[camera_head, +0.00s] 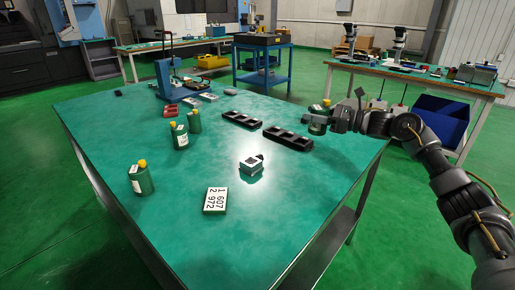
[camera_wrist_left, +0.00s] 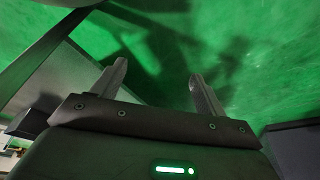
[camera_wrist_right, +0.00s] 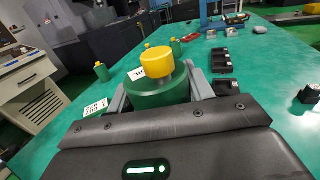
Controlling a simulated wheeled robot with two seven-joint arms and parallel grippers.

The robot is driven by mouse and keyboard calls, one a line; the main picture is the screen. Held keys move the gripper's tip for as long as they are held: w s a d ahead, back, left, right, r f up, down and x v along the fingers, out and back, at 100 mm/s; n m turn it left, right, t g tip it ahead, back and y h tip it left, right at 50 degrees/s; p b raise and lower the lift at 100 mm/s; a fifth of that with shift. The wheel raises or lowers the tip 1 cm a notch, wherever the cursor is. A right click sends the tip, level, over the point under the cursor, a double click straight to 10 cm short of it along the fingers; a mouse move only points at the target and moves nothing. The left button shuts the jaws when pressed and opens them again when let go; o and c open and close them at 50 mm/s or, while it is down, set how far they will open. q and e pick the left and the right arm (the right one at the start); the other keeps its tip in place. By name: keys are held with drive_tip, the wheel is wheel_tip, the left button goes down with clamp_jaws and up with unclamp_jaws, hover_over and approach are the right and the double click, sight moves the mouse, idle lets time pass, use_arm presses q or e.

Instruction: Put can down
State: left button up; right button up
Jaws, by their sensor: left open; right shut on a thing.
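My right gripper (camera_head: 310,118) is shut on a green can with a yellow cap (camera_head: 318,125), at the right edge of the table (camera_head: 310,185). In the right wrist view the can (camera_wrist_right: 158,95) stands upright between the fingers. Whether its base touches the table cannot be told. Several similar green cans stand on the table's left part, one near the front (camera_head: 141,180), others farther back (camera_head: 180,137). My left gripper (camera_wrist_left: 158,85) is open and empty in the left wrist view, over green floor; it is not seen in the head view.
Two black trays (camera_head: 288,138) lie just left of the held can. A small grey block (camera_head: 251,166) and a number plate (camera_head: 215,201) lie nearer the front. A blue stand (camera_head: 170,83) is at the back. The table's front right is clear.

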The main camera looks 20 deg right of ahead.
drive_tip(key=s+a+f, duration=0.3)
drive_tip(key=s+a+f+p, duration=0.1)
drive_tip(key=s+a+f, duration=0.2)
drive_tip(key=a, duration=0.1)
drive_tip(key=s+a+f, duration=0.3)
drive_tip(key=shift+a+f+p, duration=0.15)
drive_tip(key=shift+f+p, duration=0.15)
wheel_tip(320, 180, down, 3)
use_arm(q)
drive_tip(key=f, duration=0.2)
drive_tip(key=s+f, duration=0.1)
drive_tip(key=f, duration=0.1)
drive_tip(key=shift+f, duration=0.25)
use_arm(e)
drive_tip(key=shift+a+f, duration=0.1)
drive_tip(key=shift+f, duration=0.05)
use_arm(q)
drive_tip(key=shift+w, duration=0.1)
use_arm(e)
drive_tip(key=shift+f, duration=0.1)
